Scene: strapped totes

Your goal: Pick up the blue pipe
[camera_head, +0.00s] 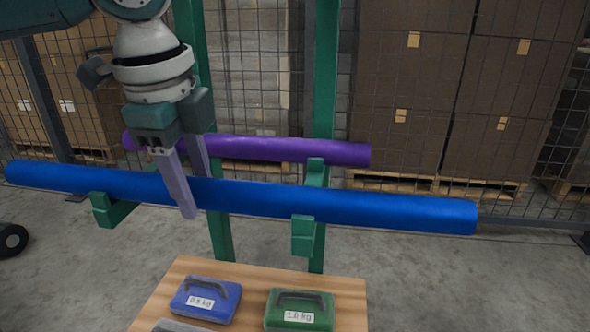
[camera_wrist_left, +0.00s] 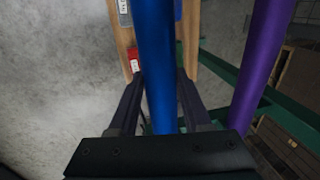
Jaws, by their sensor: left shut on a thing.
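The blue pipe (camera_head: 400,210) lies across the front ends of the green rack arms in the head view, long and nearly level. It also shows in the left wrist view (camera_wrist_left: 157,55), running between the fingers. My left gripper (camera_head: 188,190) comes down from above at the pipe's left half, one finger in front and one behind. It is shut on the pipe, which appears to be still at the rack arms' height. The fingers also show in the left wrist view (camera_wrist_left: 160,100). My right gripper is not in view.
A purple pipe (camera_head: 290,149) lies behind on the green rack (camera_head: 325,60). A wooden table (camera_head: 250,280) stands in front with a blue 0.5 kg case (camera_head: 205,297) and a green 1.0 kg case (camera_head: 300,309). A mesh fence and stacked boxes (camera_head: 410,60) stand behind.

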